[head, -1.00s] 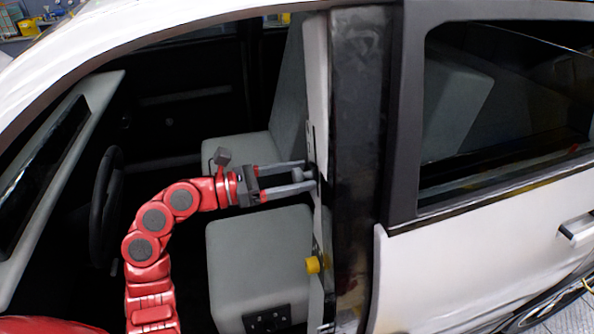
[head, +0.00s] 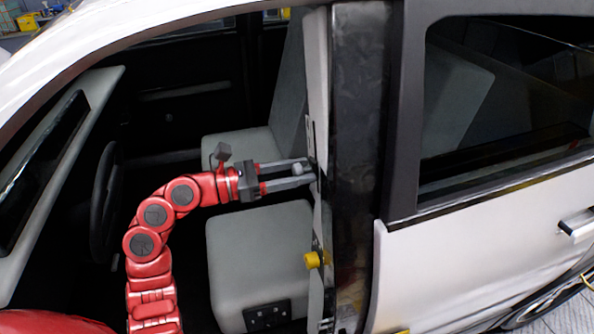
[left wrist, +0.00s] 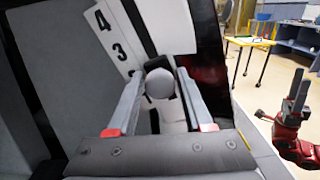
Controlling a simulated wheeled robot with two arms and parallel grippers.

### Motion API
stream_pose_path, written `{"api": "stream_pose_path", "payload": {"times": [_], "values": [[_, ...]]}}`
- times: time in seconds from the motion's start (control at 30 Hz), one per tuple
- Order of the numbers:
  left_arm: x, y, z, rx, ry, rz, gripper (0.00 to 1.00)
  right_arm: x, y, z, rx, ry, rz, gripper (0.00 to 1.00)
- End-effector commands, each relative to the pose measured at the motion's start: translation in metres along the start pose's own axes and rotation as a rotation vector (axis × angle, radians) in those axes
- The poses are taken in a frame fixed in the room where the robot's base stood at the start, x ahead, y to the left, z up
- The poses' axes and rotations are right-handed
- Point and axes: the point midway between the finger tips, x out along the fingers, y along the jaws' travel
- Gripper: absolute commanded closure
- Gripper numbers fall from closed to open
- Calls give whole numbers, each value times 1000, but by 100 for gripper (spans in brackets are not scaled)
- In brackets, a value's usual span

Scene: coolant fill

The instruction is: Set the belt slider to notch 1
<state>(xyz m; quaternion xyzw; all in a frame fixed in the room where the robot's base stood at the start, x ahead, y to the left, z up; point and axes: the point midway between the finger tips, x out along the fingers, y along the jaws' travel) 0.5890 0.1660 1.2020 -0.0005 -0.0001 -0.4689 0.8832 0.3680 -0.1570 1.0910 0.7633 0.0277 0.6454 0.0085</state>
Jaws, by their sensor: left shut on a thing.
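The belt slider's round grey knob (head: 298,169) is on the inner side of the car's door pillar. It also shows in the left wrist view (left wrist: 160,83). My left gripper (head: 304,173) reaches in from the left and is shut on the knob, one finger on each side. In the left wrist view, a white scale plate (left wrist: 113,38) with the numbers 4 and 3 stands above left of the knob. Lower numbers and the notch at the slider are hidden. My right gripper (left wrist: 294,98) shows at the right of the left wrist view; its jaw state is unclear.
The dark pillar (head: 358,120) stands right beside my left fingertips. A yellow knob (head: 312,260) sits lower on the pillar. The grey front seat (head: 258,250) lies below my left arm, and the steering wheel (head: 104,200) is to its left.

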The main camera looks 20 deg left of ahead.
Motion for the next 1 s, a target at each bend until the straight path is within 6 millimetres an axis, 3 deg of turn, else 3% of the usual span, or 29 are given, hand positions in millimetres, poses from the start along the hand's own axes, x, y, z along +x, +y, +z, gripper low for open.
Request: {"api": "stream_pose_path", "payload": {"times": [0.37,0.67,0.7,0.8,1.0], "values": [[0,-13,-44,5,3,-2,100,-43,-2,7,0,0,0,35],[0,-14,-44,3,7,-2,100,-41,-2,7,0,0,0,35],[0,-14,-44,3,8,-2,47,-41,-2,7,0,0,0,35],[0,-14,-44,2,7,-3,29,-42,-2,7,0,0,0,35],[0,-14,-43,1,4,-1,29,-41,-2,7,0,0,0,35]]}}
